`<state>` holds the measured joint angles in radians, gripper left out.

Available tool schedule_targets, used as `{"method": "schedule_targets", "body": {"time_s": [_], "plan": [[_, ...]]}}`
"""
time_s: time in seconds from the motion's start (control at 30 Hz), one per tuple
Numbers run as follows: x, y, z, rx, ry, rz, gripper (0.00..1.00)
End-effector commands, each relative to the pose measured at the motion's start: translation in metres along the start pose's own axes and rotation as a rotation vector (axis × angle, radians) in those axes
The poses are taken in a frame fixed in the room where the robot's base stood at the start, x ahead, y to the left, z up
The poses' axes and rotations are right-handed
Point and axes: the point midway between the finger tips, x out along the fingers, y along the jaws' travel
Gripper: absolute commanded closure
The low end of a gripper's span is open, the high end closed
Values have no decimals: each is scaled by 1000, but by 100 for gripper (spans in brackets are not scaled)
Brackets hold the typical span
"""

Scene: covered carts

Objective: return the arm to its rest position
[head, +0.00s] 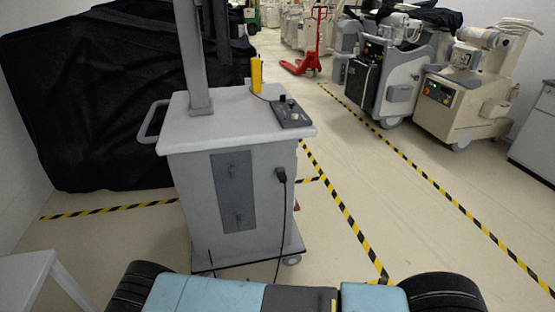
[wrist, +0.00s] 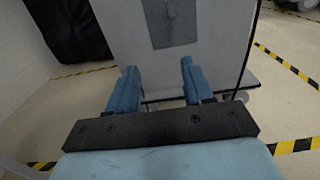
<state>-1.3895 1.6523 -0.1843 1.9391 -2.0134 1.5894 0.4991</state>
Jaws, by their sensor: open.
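My gripper (wrist: 157,86) shows in the wrist view with its two blue fingers wide apart and nothing between them. It points toward the lower front of a grey cart; whether the fingertips touch the cart cannot be told. In the head view a blue and dark part of my own body with two black wheels or tracks fills the bottom edge. The gripper's fingers cannot be made out there.
The grey wheeled cart (head: 190,200) stands close ahead, with a cable hanging down its front. A black-covered object (head: 80,110) is behind it at left. A white table (head: 22,278) is at lower left. Machines (head: 465,95) line the right; taped floor (head: 390,215) between is clear.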

Motion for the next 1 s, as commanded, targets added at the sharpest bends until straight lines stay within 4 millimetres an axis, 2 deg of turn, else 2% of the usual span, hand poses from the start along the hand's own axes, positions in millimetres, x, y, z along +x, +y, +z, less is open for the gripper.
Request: {"method": "schedule_targets", "body": {"time_s": [0.07,0.27,0.57,0.77,1.0], "plan": [[0,-1,0,0,0,-2,49],[16,-5,24,28,-21,-79,49],[40,-16,67,80,-54,-223,49],[63,-34,116,144,-87,-385,49],[88,-72,191,253,-127,-639,49]]}}
